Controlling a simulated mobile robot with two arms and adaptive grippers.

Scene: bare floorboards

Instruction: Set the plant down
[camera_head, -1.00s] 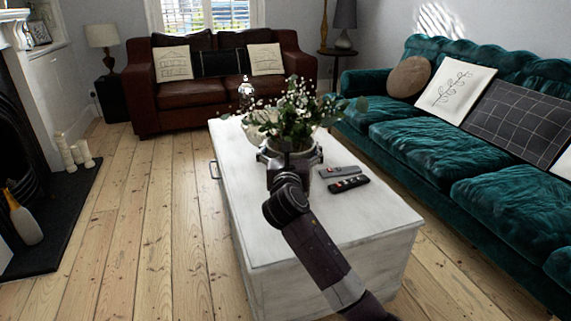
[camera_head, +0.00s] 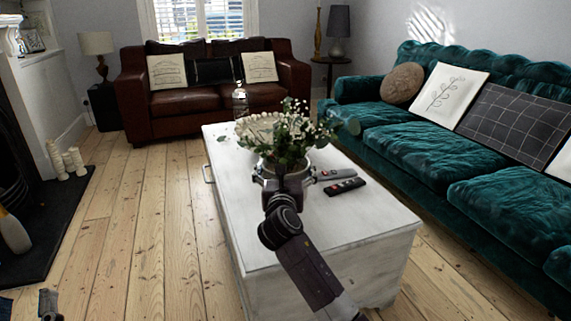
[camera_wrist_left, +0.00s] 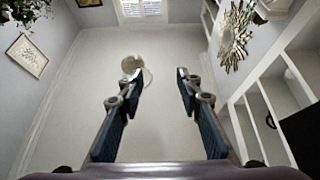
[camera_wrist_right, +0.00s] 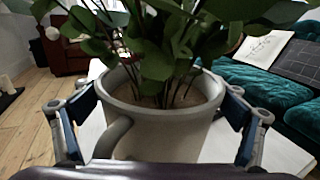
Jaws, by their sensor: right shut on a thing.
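The plant (camera_head: 288,140), leafy with small white flowers, stands upright in a grey-white pot over the white coffee table (camera_head: 340,228). My right gripper (camera_head: 284,182) is shut on the pot, one finger on each side; the right wrist view shows the pot (camera_wrist_right: 170,135), its handle and soil up close. The pot's base is hidden behind my gripper and wrist, so I cannot tell whether it touches the table top. My left gripper (camera_head: 48,303) is at the bottom left edge of the head view. Its fingers (camera_wrist_left: 158,80) are apart and empty in the left wrist view.
Two remotes (camera_head: 345,186) lie just right of the pot. The table's near end is clear. A teal sofa (camera_head: 420,145) runs along the right; a brown sofa (camera_head: 215,90) is behind.

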